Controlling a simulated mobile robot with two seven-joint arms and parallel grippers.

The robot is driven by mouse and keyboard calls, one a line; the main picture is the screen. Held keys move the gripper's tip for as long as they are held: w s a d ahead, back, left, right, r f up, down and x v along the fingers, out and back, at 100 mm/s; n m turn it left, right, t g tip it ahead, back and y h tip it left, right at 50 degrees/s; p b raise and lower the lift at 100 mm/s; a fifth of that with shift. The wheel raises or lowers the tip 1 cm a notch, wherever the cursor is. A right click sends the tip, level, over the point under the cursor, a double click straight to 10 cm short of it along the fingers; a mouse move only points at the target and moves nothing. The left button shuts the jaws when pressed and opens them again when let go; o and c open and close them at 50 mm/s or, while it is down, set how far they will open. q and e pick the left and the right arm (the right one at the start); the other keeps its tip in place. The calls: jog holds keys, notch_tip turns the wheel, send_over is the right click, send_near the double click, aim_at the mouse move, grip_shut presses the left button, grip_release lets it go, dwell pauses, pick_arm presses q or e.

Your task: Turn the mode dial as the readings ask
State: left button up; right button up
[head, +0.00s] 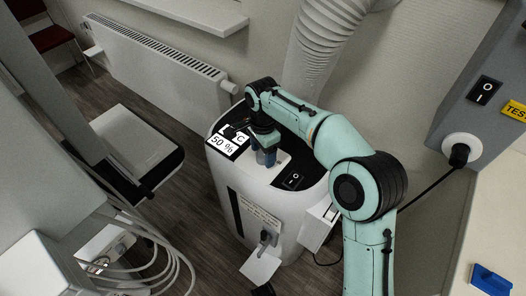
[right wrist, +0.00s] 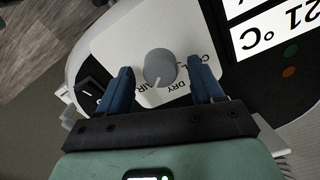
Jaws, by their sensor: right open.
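A grey round mode dial (right wrist: 159,67) sits on a white panel in the right wrist view. Its pale pointer line aims down and slightly left, between the printed words DRY and AIR; another label to the right is partly hidden. My right gripper (right wrist: 161,78) is open, with its blue fingers on either side of the dial and gaps showing. In the head view my right gripper (head: 265,152) is over the white unit's top (head: 285,172) and hides the dial. The display (head: 225,143) shows 50 %; in the wrist view the display (right wrist: 277,35) shows 21 °C.
A black power switch (head: 292,180) is near the gripper on the unit. A ribbed hose (head: 325,45) rises behind it. A wall socket with plug (head: 461,150) and a switch box (head: 480,100) stand right. A radiator (head: 155,70) is behind left.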

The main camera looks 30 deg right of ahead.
aim_at(263, 155)
pick_arm(q)
jog(key=s+d+r+g+p, duration=0.1)
jog(key=s+d+r+p, duration=0.1)
jog(key=s+r+p, duration=0.2)
jog(key=shift+s+r+g+h, duration=0.3)
jog(key=shift+s+r+g, duration=0.1)
jog(key=shift+s+r, duration=0.1)
pick_arm(e)
notch_tip(263, 155, up, 13)
jog(key=shift+f, duration=0.15)
